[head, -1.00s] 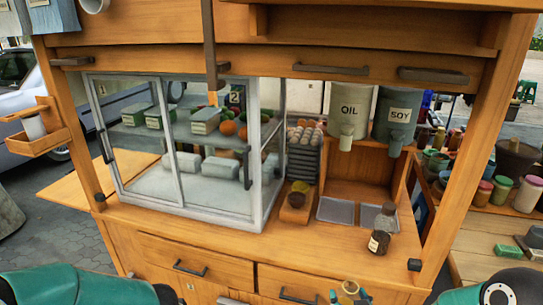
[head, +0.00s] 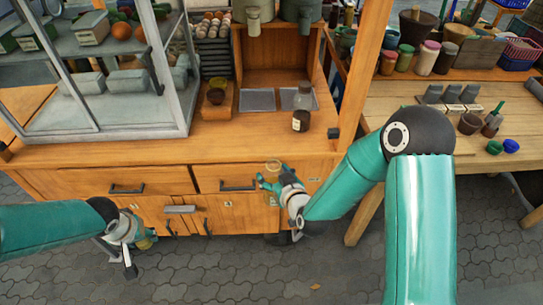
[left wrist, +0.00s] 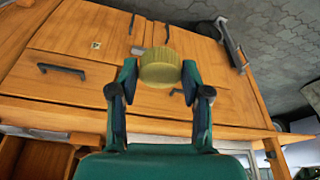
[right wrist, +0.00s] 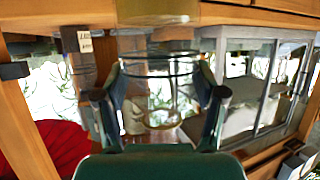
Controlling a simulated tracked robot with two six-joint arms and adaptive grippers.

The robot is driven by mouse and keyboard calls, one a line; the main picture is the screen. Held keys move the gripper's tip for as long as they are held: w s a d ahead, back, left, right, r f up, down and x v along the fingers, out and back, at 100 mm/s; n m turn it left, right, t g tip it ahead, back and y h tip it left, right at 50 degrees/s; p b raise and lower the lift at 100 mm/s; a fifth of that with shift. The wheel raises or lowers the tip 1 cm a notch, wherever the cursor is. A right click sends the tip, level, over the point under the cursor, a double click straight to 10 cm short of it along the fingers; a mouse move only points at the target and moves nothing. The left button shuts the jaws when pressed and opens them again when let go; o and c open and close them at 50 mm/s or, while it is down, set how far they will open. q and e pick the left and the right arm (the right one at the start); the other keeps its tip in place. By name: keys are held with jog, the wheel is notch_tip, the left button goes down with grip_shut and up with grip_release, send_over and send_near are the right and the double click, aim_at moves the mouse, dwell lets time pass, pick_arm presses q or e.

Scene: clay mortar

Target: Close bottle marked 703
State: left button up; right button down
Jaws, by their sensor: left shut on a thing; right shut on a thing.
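My right gripper (head: 268,182) is shut on a clear glass bottle (head: 273,166), held upright in front of the cart. In the right wrist view the clear bottle (right wrist: 163,88) sits between the fingers, with a yellowish band at the picture's top. No lid shows on it. My left gripper (head: 146,243) is low at the left, before the lower cabinet doors. In the left wrist view it is shut on a round, ridged yellow cap (left wrist: 160,67). Cap and bottle are well apart. No 703 mark is readable.
A dark labelled bottle (head: 301,112) stands on the cart counter (head: 225,145). A glass case (head: 105,80) is at the left. A wooden side table (head: 385,102) with jars and small pots is at the right. Open air lies between my grippers.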

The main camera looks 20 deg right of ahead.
jog(key=s+a+n+g+y, duration=0.1)
jog(key=s+a+n+y, duration=0.2)
jog(key=a, duration=0.3)
jog(key=s+a+f+n+g+y, duration=0.1)
jog(key=s+a+n+g+y, duration=0.1)
jog(key=s+a+n+y, duration=0.2)
jog(key=s+a, duration=0.1)
jog(key=a, duration=0.2)
jog(key=shift+a+f+y, duration=0.25)
jog(key=shift+a+y, duration=0.05)
